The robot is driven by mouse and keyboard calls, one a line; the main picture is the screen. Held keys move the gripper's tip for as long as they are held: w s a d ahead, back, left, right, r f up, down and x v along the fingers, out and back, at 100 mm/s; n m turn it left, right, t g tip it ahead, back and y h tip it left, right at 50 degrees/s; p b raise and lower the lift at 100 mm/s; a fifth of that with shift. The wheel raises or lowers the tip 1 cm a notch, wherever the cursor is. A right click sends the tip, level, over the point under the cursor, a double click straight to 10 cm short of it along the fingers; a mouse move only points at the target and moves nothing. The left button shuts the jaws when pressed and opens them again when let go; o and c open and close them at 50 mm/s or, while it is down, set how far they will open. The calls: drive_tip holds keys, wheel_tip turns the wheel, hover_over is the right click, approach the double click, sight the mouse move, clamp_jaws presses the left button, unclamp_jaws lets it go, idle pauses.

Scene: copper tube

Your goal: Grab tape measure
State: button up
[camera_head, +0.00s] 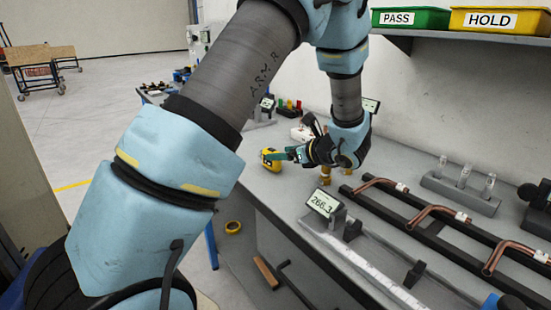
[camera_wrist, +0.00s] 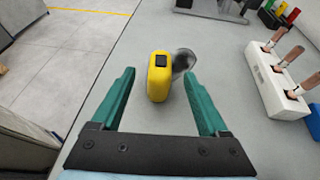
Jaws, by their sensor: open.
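The yellow tape measure (camera_wrist: 159,84) with a dark patch on its upper side stands on the grey bench top. In the wrist view it lies between and just ahead of my gripper's (camera_wrist: 160,88) two green fingers, apart from both. A dark rounded thing or shadow touches its right side; I cannot tell which. In the head view the tape measure (camera_head: 270,160) sits near the bench's left edge, at the tips of my gripper (camera_head: 286,154). My gripper is open and empty.
A white block (camera_wrist: 275,85) with copper-tipped pieces stands to the right. Behind are coloured items (camera_wrist: 278,14). A digital gauge (camera_head: 323,203) and black rails with bent copper tubes (camera_head: 435,215) lie nearer on the bench. The bench edge is close on the left.

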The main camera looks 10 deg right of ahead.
drive_tip(key=p+x, duration=0.3)
drive_tip(key=x, duration=0.5)
drive_tip(key=shift+w+f, duration=0.15)
drive_tip(key=shift+f, duration=0.15)
drive_tip(key=shift+c, duration=0.3)
clamp_jaws()
